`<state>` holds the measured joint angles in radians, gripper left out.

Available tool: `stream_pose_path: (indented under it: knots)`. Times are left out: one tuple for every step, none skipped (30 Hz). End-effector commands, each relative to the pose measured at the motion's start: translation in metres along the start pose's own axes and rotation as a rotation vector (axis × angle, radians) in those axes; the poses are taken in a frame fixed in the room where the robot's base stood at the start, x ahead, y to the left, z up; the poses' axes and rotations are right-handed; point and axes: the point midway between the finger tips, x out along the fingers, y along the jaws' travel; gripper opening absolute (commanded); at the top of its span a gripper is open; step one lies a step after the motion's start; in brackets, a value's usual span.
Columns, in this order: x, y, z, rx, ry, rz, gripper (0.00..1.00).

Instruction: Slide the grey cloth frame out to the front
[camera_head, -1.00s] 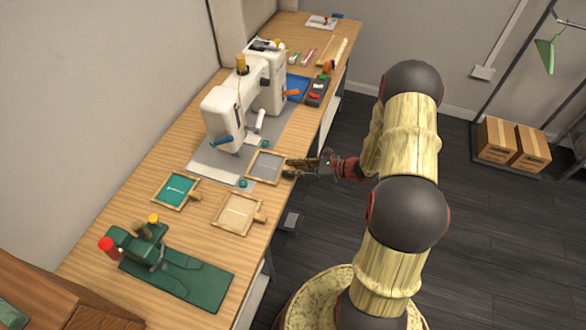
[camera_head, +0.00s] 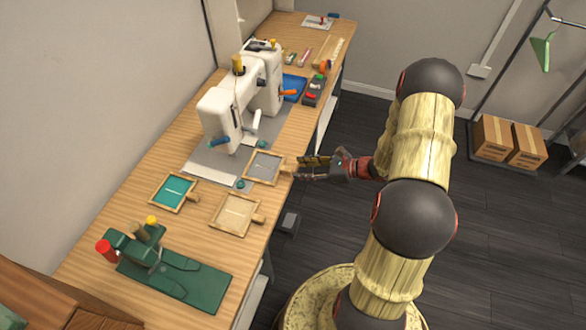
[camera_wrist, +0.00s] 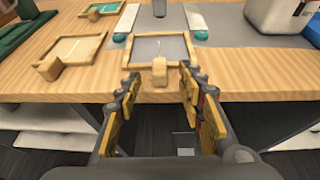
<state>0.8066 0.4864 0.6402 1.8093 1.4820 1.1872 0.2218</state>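The grey cloth frame (camera_head: 263,167) has a wooden rim and lies at the front edge of the table, below the sewing machine. It also shows in the wrist view (camera_wrist: 172,50), with its short wooden handle (camera_wrist: 159,71) pointing toward me. My gripper (camera_head: 299,167) is just off the table edge, to the right of the frame. In the wrist view my gripper (camera_wrist: 160,82) is open, with one finger on each side of the handle's line. The fingers appear apart from the handle, with nothing held between them.
A cream cloth frame (camera_head: 234,215) and a green cloth frame (camera_head: 173,191) lie nearby on the wooden table (camera_head: 190,225). A white sewing machine (camera_head: 232,112) stands behind the grey frame. A green device (camera_head: 150,250) stands at the near left. Floor space is open at right.

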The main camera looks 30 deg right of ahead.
Motion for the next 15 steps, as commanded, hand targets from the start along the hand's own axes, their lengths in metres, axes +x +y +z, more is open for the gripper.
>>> stream_pose_path:
  knots:
    - [-0.013, -0.001, 0.000, 0.001, 0.000, -0.005, 0.39]
    - [-0.018, -0.001, 0.000, 0.000, 0.000, -0.004, 0.39]
    - [-0.026, -0.001, 0.000, 0.000, -0.001, -0.005, 0.39]
    - [-0.032, -0.001, 0.000, -0.001, -0.001, -0.004, 0.39]
    - [-0.037, -0.001, 0.000, -0.001, -0.001, -0.003, 0.39]
    - [-0.044, -0.001, 0.000, 0.000, 0.000, -0.004, 0.39]
    - [-0.048, -0.001, 0.000, -0.001, 0.000, -0.002, 0.39]
    - [-0.052, -0.001, 0.000, 0.000, 0.000, -0.002, 0.39]
    - [-0.056, -0.001, 0.000, 0.001, 0.000, -0.003, 0.39]
    - [-0.059, 0.000, 0.000, 0.001, 0.000, -0.001, 0.39]
    - [-0.061, 0.000, 0.000, 0.000, 0.000, 0.000, 0.39]
    - [-0.064, 0.000, 0.000, 0.001, 0.000, 0.000, 0.39]
    - [-0.066, 0.000, 0.000, 0.001, 0.000, 0.000, 0.39]
    - [-0.067, 0.000, 0.000, 0.001, 0.000, 0.000, 0.39]
    - [-0.068, 0.000, 0.000, 0.001, 0.000, 0.000, 0.39]
